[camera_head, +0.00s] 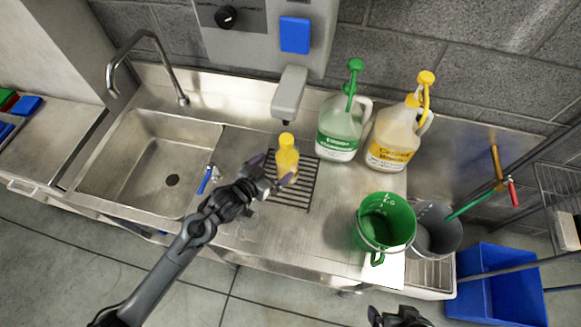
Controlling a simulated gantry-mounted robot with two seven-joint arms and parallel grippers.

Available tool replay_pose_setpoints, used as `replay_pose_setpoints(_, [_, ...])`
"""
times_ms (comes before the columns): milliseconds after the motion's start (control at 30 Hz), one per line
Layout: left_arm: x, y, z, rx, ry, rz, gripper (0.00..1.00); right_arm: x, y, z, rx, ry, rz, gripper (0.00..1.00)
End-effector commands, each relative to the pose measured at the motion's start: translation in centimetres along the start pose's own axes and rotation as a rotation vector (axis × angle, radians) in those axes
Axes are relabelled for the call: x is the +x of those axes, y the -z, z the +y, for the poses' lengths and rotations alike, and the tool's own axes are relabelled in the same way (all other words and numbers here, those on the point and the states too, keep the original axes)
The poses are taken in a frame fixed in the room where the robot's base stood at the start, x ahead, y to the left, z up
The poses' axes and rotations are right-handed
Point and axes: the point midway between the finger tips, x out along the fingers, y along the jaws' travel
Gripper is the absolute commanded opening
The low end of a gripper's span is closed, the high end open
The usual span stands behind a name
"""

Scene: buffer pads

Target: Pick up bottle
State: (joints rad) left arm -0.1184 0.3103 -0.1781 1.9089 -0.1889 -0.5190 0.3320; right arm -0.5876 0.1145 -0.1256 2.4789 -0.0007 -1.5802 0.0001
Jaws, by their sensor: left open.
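A small yellow bottle (287,155) stands upright on the dark drain grate (301,196) of the steel counter, below the wall dispenser's spout. My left gripper (279,170) is open at the bottle, with its fingers close to the bottle's lower part. I cannot tell whether the fingers touch it. My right gripper (398,318) shows only in part at the bottom edge, and its jaw state is unclear. Two larger jugs stand behind to the right: one with a green pump (341,130) and one with a yellow pump (394,138).
A steel sink (150,160) with a tap lies to the left. A green bucket (385,222) and a grey bucket (437,230) stand at the right. The dispenser spout (289,92) hangs just behind the bottle. A blue bin (500,290) is at lower right.

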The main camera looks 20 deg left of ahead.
Motion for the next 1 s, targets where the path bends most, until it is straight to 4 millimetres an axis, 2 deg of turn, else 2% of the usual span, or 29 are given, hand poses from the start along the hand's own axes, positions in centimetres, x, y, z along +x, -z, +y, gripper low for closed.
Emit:
replay_pose_setpoints(267, [2.3,0.2,0.0,-0.001,0.000,0.003,1.00,-0.1,0.2,0.2,0.006,-0.002,0.008,1.00])
replay_pose_setpoints(600, [6.5,0.2,0.0,-0.001,0.001,0.003,1.00,0.2,0.2,0.5,-0.006,-0.013,0.008,1.00])
replay_pose_setpoints(933, [6.9,0.2,0.1,0.000,0.000,0.003,1.00,0.2,0.2,0.5,-0.006,-0.014,0.007,1.00])
replay_pose_setpoints(1000, [6.9,0.2,0.1,0.000,0.000,0.003,0.89,0.2,0.2,0.5,-0.005,-0.013,0.008,1.00])
